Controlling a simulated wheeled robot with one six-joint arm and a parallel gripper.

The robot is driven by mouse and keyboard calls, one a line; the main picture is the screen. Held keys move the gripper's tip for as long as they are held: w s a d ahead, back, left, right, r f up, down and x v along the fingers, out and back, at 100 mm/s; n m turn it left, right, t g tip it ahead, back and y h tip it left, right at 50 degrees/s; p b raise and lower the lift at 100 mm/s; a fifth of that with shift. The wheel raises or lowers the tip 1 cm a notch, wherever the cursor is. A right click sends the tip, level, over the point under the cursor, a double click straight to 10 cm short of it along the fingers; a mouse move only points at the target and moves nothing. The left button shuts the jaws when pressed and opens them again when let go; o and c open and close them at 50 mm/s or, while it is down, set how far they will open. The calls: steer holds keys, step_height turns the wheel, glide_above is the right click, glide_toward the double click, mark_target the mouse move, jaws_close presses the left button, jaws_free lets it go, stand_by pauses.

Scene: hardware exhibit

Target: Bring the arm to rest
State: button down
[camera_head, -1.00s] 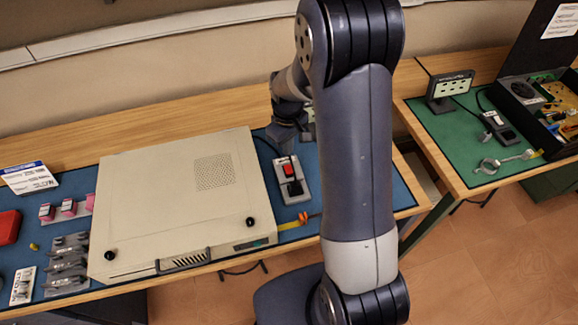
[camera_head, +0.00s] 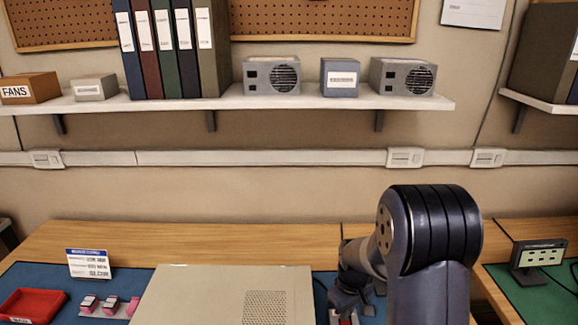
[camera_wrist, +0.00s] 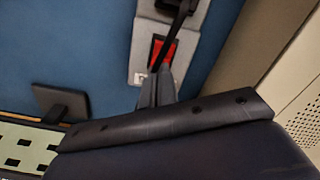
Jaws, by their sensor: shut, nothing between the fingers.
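My arm (camera_head: 430,240) rises at the lower right of the head view, bent at the elbow, with its forearm reaching away over the blue mat. My gripper (camera_wrist: 157,90) shows in the wrist view with its fingers together and nothing between them. The fingertips appear near the lower end of a grey switch box (camera_wrist: 144,45) with a red rocker switch (camera_wrist: 164,52); I cannot tell whether they touch it. In the head view, the gripper end (camera_head: 350,302) is partly hidden behind my own arm and cut close to the lower edge.
A beige computer case (camera_head: 220,285) lies left of my gripper. A red tray (camera_head: 32,306) and a label card (camera_head: 88,264) are farther left. A green-matted table with a small panel (camera_head: 538,254) is at right. A shelf (camera_head: 240,102) holds binders and boxes above.

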steer(key=shift+f, duration=0.6)
steer(key=shift+r, duration=0.15)
